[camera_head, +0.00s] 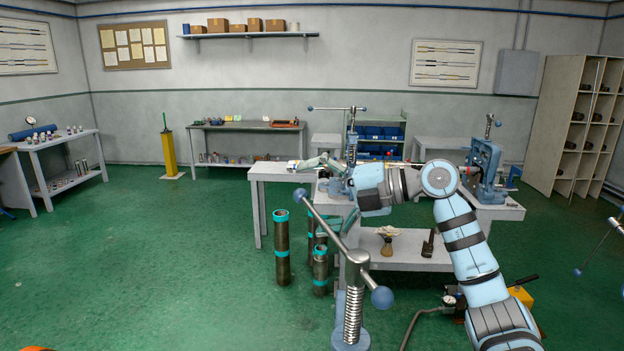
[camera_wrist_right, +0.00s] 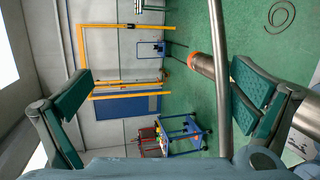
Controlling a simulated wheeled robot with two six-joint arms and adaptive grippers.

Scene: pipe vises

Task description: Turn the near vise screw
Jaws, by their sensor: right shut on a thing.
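The near vise screw (camera_head: 352,310) is an upright threaded post at the lower middle of the head view. Its slanting handle bar (camera_head: 330,235) has blue balls at both ends. The bar also crosses the right wrist view (camera_wrist_right: 221,75). My right gripper (camera_head: 325,193) reaches in from the right and is shut on the bar near its far upper end. In the right wrist view the bar passes between the green-padded fingers (camera_wrist_right: 160,98), closer to the right-hand one. Contact with the pads is hard to make out. My left gripper is not in view.
Dark pipes with teal bands (camera_head: 282,248) stand on the floor left of the bar. Another blue vise (camera_head: 484,165) stands farther right. A yellow pump (camera_head: 522,296) and hose are at the lower right.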

